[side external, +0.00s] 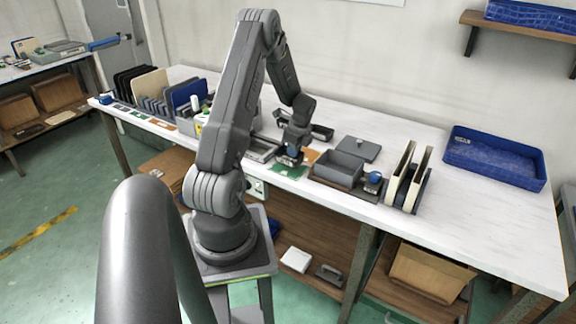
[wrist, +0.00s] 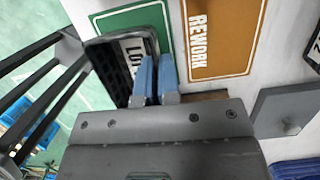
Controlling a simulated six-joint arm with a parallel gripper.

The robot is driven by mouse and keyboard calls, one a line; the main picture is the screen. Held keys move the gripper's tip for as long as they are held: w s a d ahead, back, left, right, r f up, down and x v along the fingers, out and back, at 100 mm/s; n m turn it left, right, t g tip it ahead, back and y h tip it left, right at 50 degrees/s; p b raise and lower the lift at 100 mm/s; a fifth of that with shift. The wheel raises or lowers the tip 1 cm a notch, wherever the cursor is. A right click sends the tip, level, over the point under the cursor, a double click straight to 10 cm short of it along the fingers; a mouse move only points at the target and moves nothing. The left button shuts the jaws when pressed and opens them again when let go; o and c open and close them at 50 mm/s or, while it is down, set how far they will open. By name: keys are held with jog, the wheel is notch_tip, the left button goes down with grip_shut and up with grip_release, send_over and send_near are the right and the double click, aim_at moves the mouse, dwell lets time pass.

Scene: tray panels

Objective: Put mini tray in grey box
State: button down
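A small black ribbed tray (wrist: 108,68) with a white "LOT" label (wrist: 131,52) shows in the wrist view, overlapping the green card. It appears to be the mini tray. My gripper (wrist: 156,72) has its two blue fingers close together, with the tray's right wall between them. In the side view my gripper (side external: 290,157) is low over the green card (side external: 291,172); the tray is hard to make out there. The open grey box (side external: 338,170) stands to the right of my gripper. Whether the mini tray touches the table cannot be told.
A grey lid plate (side external: 358,148) lies behind the box. Right of the box are a small blue-topped item (side external: 373,180) and upright cream panels (side external: 420,178). A blue bin (side external: 493,162) is farther right. An orange "REWORK" card (wrist: 222,38) lies beside the green card.

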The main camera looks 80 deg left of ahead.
jog(key=shift+r, duration=0.2)
dwell(0.3)
jog(key=shift+a+v, duration=0.2)
jog(key=shift+v, duration=1.05)
jog(key=shift+s+r, duration=0.1)
jog(key=shift+s, duration=0.1)
jog(key=w+d+r, duration=0.2)
jog(key=w+d, duration=0.1)
jog(key=w, duration=0.3)
notch_tip(320, 180, up, 3)
jog(key=h, duration=0.1)
send_over(342, 161)
jog(key=s+d, duration=0.1)
jog(key=d, duration=0.2)
jog(key=shift+g, duration=0.4)
jog(key=shift+w+f+x, duration=0.1)
jog(key=shift+w+x, duration=0.2)
jog(key=shift+x, duration=1.15)
jog(key=shift+w+f+x, duration=0.1)
jog(key=shift+w+x, duration=0.2)
jog(key=shift+x, duration=1.15)
jog(key=shift+w+x, duration=0.3)
jog(key=shift+x, duration=1.15)
jog(key=shift+d, duration=0.2)
jog(key=c, duration=1.3)
grip_release()
